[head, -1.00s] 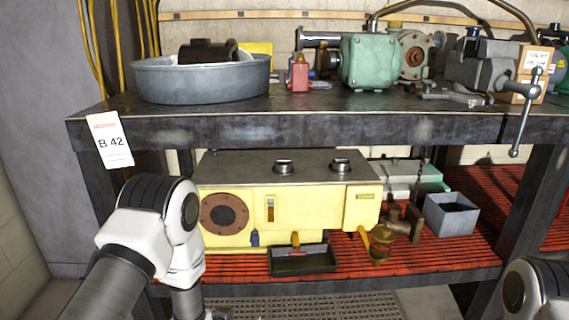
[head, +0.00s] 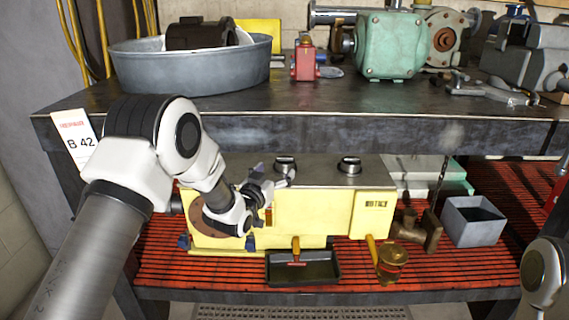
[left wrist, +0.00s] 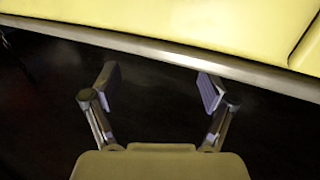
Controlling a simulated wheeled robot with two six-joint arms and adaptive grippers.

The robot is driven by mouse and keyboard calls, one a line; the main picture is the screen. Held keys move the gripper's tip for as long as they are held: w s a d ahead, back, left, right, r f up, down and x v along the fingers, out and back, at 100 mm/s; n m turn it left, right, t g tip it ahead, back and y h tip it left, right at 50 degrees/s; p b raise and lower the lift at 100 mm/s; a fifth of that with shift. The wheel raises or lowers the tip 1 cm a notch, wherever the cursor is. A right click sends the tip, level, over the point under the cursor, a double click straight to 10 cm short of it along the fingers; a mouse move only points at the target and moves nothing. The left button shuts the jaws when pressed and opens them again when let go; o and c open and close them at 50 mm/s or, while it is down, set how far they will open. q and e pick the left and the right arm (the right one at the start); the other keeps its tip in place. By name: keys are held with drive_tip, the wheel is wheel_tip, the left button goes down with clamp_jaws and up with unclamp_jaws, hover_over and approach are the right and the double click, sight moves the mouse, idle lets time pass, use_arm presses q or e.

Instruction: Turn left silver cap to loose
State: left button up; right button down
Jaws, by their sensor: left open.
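The yellow motor housing (head: 325,205) sits on the lower shelf with a grey top. The left silver cap (head: 285,164) and the right silver cap (head: 349,165) stand on that top. My left gripper (head: 276,177) is in front of the housing, close to the left cap, and overlaps its lower edge in the head view. I cannot tell whether they touch. In the left wrist view my left gripper (left wrist: 159,83) is open with nothing between its fingers. The housing's yellow side (left wrist: 190,25) crosses the top there; no cap shows. My right gripper is out of view.
The upper shelf's dark front edge (head: 320,132) hangs above the housing, leaving a low gap over the caps. A black tray (head: 303,270), a brass valve (head: 390,262) and a grey bin (head: 473,222) are on the red lower shelf (head: 200,270).

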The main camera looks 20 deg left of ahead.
sight(281, 166)
use_arm(q)
drive_tip(key=w, duration=0.3)
drive_tip(key=w+b, duration=0.1)
drive_tip(key=shift+w+d+f, duration=0.25)
drive_tip(key=shift+w+f, duration=0.05)
drive_tip(key=shift+w, duration=0.05)
drive_tip(key=shift+w+r, duration=0.1)
drive_tip(key=shift+w, duration=0.1)
drive_tip(key=c, duration=1.1)
drive_tip(key=shift+c, duration=0.2)
